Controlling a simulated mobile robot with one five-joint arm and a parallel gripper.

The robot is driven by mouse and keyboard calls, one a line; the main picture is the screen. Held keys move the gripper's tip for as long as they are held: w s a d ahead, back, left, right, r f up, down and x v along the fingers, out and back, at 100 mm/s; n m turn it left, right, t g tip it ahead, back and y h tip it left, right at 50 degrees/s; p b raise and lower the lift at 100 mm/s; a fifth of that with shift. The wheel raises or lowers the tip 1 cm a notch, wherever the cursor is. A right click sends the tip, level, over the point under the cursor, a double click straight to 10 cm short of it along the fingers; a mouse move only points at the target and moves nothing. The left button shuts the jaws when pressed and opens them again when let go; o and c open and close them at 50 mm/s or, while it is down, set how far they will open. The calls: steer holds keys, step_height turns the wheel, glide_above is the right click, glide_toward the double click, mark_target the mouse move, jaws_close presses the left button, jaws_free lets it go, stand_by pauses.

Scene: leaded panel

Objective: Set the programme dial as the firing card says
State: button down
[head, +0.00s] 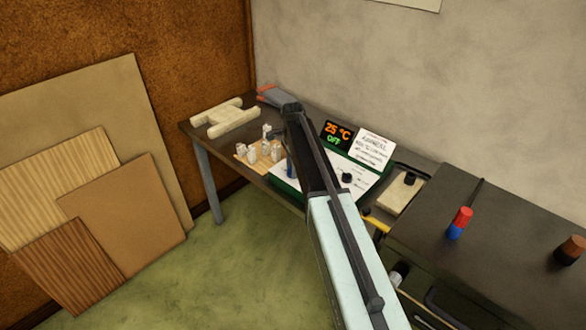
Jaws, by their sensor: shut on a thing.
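The green controller box (369,180) has a sloping white panel on the worktable. Its black display (337,134) reads 25 °C and OFF. A white firing card (373,146) stands beside the display; its heading looks like "ANNEAL", and its small print is too blurred to read. A black knob (346,178) sits clear on the right part of the panel.
A beige block (401,192) lies right. A dark bench (480,225) with a red-blue cylinder (460,222) stands closer right. Boards (120,200) lean left.

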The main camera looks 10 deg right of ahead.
steer(key=shift+w+m, duration=0.1)
steer(key=shift+m, duration=1.1)
steer(key=c, duration=0.9)
jaws_free()
steer(key=shift+r, duration=0.1)
step_height(320, 180, up, 8)
steer(key=p, duration=0.8)
steer(key=shift+f, duration=0.2)
